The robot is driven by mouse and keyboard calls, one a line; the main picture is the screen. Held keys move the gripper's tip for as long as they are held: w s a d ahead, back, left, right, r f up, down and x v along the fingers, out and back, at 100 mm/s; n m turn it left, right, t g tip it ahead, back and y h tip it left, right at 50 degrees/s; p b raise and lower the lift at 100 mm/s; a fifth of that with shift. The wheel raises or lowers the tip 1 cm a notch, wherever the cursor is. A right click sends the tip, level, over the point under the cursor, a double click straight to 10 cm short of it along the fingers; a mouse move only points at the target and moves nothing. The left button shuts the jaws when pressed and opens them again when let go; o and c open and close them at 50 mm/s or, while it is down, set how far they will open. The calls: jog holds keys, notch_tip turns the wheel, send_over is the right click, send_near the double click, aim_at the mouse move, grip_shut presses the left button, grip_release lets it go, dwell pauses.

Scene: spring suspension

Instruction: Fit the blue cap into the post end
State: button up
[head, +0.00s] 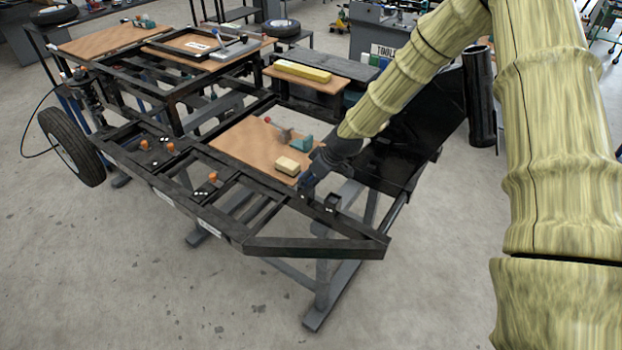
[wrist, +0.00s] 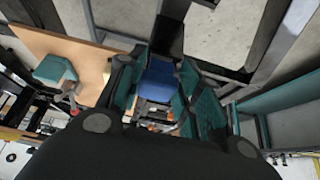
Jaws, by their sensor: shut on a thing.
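My gripper (head: 308,186) is low over the right end of the black metal frame in the head view. In the wrist view its teal-padded fingers (wrist: 157,72) are shut on the blue cap (wrist: 158,86), which sits between them. The cap is hidden in the head view by the dark gripper. A short dark upright stub (head: 331,202) stands on the frame just right of the gripper. I cannot tell whether it is the post end, or whether the cap touches anything.
The black frame (head: 318,246) rests on grey stands. A wooden board (head: 240,145) beside the gripper holds a yellow block (head: 287,166) and a red-handled tool (head: 283,133). Orange fittings (head: 213,176) stand on the frame's left part. A black panel (head: 425,140) lies behind my arm.

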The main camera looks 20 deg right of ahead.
jog(key=shift+f, duration=0.25)
jog(key=o, duration=1.2)
jog(key=shift+r, duration=0.1)
jog(key=shift+v, duration=5.95)
